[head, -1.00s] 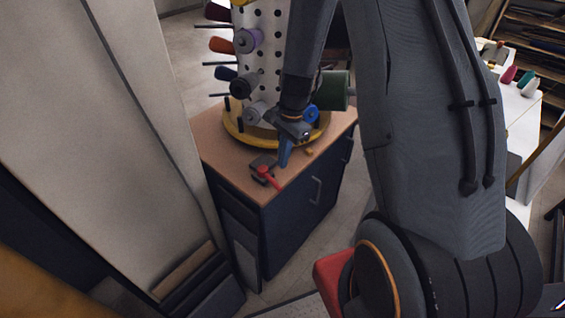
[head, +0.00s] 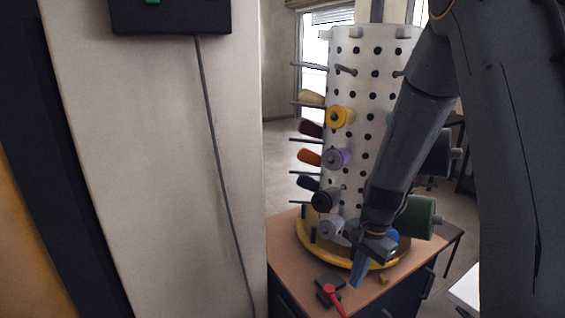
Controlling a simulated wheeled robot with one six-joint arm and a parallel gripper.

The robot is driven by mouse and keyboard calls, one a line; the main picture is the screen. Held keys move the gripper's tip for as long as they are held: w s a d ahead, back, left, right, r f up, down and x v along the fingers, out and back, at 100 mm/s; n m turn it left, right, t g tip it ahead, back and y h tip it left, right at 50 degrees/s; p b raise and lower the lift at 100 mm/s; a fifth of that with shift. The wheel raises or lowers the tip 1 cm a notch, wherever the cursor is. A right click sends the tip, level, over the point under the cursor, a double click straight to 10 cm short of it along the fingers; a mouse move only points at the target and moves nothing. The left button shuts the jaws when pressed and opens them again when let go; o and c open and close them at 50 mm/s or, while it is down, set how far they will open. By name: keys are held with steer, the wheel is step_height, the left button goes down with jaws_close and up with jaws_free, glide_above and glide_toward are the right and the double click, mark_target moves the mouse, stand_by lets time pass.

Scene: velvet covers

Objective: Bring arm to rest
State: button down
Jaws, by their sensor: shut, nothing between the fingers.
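My gripper (head: 358,272) is shut and empty, pointing down in front of the base of a white perforated drum (head: 350,75). Its blue-grey fingertips are above the wooden top of a dark cabinet (head: 285,228). My arm comes down from the upper right and hides the right part of the drum. Whether the fingertips touch the cabinet top cannot be told.
The drum stands on a yellow round base (head: 312,247) and carries several coloured spools on pegs, including a green one (head: 420,217). A red-handled tool (head: 333,296) lies close below my gripper. A pale wall panel (head: 150,150) fills the left.

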steer(key=s+a+r+n+t+h+b, duration=0.1)
steer(key=s+a+n+b, duration=0.1)
steer(key=s+n+b, duration=0.6)
steer(key=shift+s+a+n+t, duration=0.15)
steer(key=shift+s+n+t, duration=0.15)
steer(key=shift+s+n, duration=1.15)
